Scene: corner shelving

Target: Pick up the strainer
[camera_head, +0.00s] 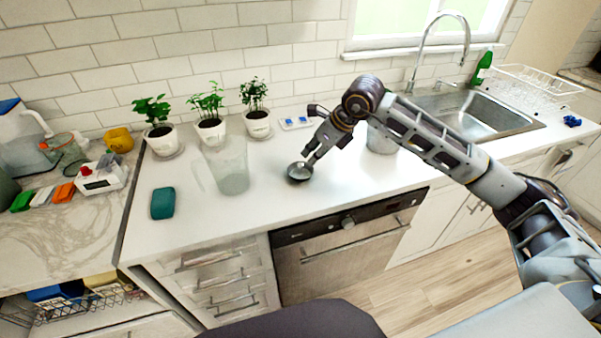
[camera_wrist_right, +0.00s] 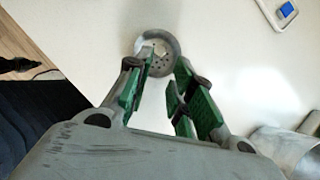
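The strainer (camera_head: 299,172) is a small round metal bowl on the white counter, right of the clear glass container. In the right wrist view the strainer (camera_wrist_right: 163,64) shows small holes in its bottom and lies at the fingertips. My right gripper (camera_head: 313,160) reaches down to it from the right. In the wrist view the right gripper (camera_wrist_right: 160,72) has its green-padded fingers apart, and the left fingertip overlaps the strainer's rim. I cannot tell whether it touches. My left gripper is not in view.
A clear glass container (camera_head: 230,172) stands left of the strainer, with a teal sponge-like block (camera_head: 162,203) farther left. Potted plants (camera_head: 209,130) line the wall. A metal pot (camera_head: 381,140) stands right, before the sink (camera_head: 480,113). The counter in front of the strainer is clear.

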